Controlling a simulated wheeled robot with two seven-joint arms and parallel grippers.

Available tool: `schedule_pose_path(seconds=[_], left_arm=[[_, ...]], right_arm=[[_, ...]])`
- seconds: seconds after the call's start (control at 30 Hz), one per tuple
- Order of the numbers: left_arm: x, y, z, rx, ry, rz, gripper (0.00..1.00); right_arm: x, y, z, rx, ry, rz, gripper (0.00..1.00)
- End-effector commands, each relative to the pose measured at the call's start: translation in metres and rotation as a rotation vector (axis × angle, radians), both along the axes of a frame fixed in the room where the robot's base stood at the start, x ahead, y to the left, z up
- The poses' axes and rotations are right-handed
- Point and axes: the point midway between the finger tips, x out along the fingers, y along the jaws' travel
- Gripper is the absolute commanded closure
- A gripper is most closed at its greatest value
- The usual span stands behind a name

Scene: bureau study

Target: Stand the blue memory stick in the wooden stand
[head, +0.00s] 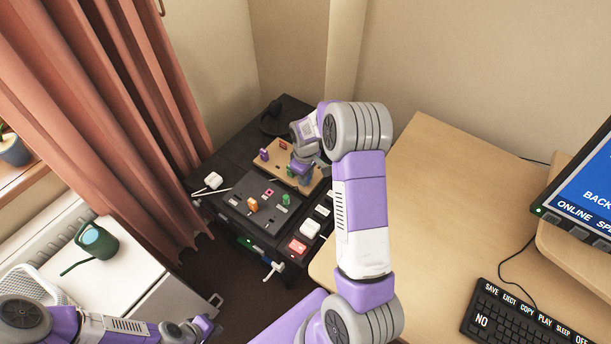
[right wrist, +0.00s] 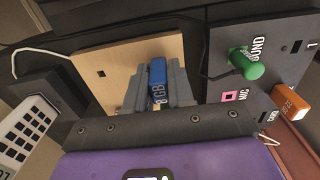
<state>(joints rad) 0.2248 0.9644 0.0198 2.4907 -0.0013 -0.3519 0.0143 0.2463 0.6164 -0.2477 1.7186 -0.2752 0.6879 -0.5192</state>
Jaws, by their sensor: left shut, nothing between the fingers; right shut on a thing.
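The blue memory stick (right wrist: 157,80), marked 8GB, is held between the fingers of my right gripper (right wrist: 159,88) in the right wrist view. The wooden stand (right wrist: 110,50) lies behind it as a pale board with a small dark slot. I cannot tell whether the stick's far end touches the stand. In the head view my right gripper (head: 304,172) is over the right part of the stand (head: 270,165), and the arm hides some of it. My left gripper (head: 208,326) is shut and empty at the lower left, far from the stand.
A dark panel (head: 237,205) in front of the stand carries a green plug (right wrist: 246,66) and an orange stick (right wrist: 290,103). A purple stick (head: 264,154) stands on the stand. The wooden desk (head: 435,200) is mostly clear.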

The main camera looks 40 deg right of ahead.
Motion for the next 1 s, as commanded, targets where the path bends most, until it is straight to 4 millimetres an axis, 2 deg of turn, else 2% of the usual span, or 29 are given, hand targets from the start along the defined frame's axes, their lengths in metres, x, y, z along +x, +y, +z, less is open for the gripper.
schedule_pose_path(seconds=[0.77, 0.8, 0.97, 1.0], left_arm=[[0.0, 0.0001, -0.0044, 0.0, 0.0, 0.0, 1.0], [0.0, 0.0, -0.0044, 0.0, 0.0, 0.0, 1.0], [0.0, 0.0001, -0.0044, 0.0, 0.0, 0.0, 1.0], [0.0, 0.0001, -0.0044, 0.0, 0.0, 0.0, 1.0]], right_arm=[[-0.0001, 0.0, -0.0069, 0.0, 0.0, 0.0, 1.0], [0.0, 0.0, -0.0069, 0.0, 0.0, 0.0, 0.73], [0.0, 0.0, -0.0068, 0.0, 0.0, 0.0, 0.48], [0.0, 0.0, -0.0068, 0.0, 0.0, 0.0, 0.47]])
